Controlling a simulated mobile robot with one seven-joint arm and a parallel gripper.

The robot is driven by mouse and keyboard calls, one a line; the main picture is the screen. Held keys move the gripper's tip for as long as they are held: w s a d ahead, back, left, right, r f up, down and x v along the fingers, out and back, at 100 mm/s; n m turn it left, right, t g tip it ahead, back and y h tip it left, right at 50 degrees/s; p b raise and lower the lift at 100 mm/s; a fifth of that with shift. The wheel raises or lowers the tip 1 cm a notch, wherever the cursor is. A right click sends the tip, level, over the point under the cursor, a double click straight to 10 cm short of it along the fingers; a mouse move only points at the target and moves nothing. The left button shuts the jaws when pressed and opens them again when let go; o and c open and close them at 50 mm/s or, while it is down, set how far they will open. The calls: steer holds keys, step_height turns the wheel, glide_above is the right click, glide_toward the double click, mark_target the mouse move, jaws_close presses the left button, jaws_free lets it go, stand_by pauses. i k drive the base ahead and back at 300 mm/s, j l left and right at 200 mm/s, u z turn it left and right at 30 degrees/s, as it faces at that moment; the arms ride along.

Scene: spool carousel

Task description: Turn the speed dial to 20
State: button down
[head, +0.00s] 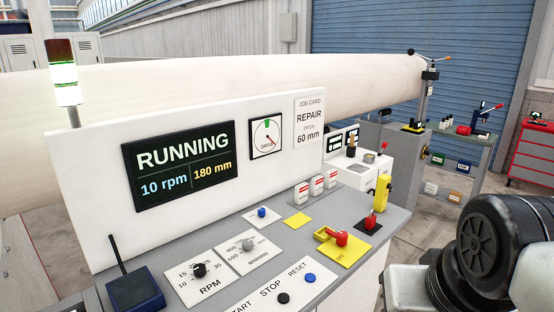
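The speed dial (199,270) is a black knob on a white plate marked RPM (211,289), at the lower left of the grey console. Numbers from 10 to 30 run around it; where its pointer stands is too small to tell. The display (180,165) on the upright white panel reads RUNNING, 10 rpm and 180 mm. My gripper is not in view; only part of my arm shows at the lower right, apart from the console.
A second dial (247,244) sits beside the RPM plate. Black (283,298) and blue (310,278) buttons lie in front. A red handle (341,237) on a yellow plate, a red-topped lever (371,219) and a dark blue box with an antenna (135,290) stand on the console.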

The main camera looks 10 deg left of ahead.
mark_target(200, 270)
steer(key=u, duration=1.3)
steer(key=i+l+u, duration=0.15)
steer(key=l+u, duration=0.2)
steer(key=i+l+u, duration=0.15)
steer(key=l+u, duration=0.25)
